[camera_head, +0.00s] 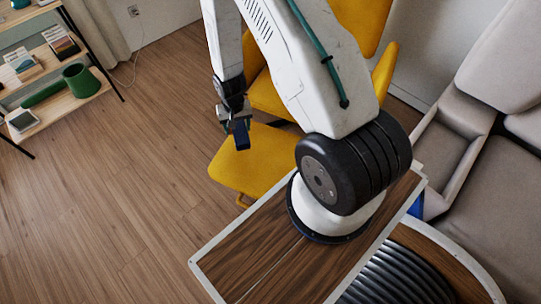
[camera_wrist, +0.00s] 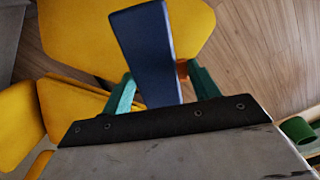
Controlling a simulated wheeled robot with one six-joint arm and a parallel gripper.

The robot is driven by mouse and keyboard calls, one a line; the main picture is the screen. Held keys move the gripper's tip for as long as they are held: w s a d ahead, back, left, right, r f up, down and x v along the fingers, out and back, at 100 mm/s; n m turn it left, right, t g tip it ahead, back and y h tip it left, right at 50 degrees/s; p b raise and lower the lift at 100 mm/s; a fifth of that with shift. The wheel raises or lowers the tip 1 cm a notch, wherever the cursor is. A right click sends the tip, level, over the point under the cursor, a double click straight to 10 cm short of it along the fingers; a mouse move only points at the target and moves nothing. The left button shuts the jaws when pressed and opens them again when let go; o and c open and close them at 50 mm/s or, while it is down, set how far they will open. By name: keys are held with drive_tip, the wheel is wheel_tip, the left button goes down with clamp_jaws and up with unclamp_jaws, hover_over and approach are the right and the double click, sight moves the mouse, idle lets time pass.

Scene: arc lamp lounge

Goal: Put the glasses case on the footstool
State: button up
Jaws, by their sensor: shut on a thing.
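The glasses case is dark blue and slim. In the wrist view my gripper (camera_wrist: 160,74) is shut on the case (camera_wrist: 148,45), which sticks out between the green fingers. The footstool (camera_wrist: 80,35) lies beyond the case there, and its visible top is bare. The case appears held above the footstool; the exact gap cannot be told. My arm hides part of the footstool's surroundings.
A yellow armchair (camera_head: 268,97) stands just behind the footstool, and also shows in the wrist view (camera_wrist: 18,125). A shelf (camera_head: 55,105) with a green cup (camera_head: 81,80) is at the left. A grey sofa (camera_head: 480,150) is at the right. The wooden floor at left is clear.

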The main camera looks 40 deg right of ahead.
drive_tip(key=s+d+f+m, duration=0.2)
drive_tip(key=s+f+m, duration=0.2)
drive_tip(key=s+f, duration=0.4)
drive_tip(key=s+d+f+m, duration=0.2)
drive_tip(key=s+f+m, duration=0.25)
drive_tip(key=s, duration=0.55)
hover_over(255, 156)
drive_tip(key=shift+s+a+f+n, duration=0.1)
drive_tip(key=shift+s+f+n, duration=0.05)
drive_tip(key=shift+f, duration=0.45)
drive_tip(key=shift+s+f+n, duration=0.1)
drive_tip(key=shift+s+f, duration=0.05)
drive_tip(key=shift+f, duration=0.4)
drive_tip(key=shift+w+f, duration=0.1)
drive_tip(key=shift+f, duration=1.65)
drive_tip(key=shift+f, duration=0.1)
drive_tip(key=o, duration=1)
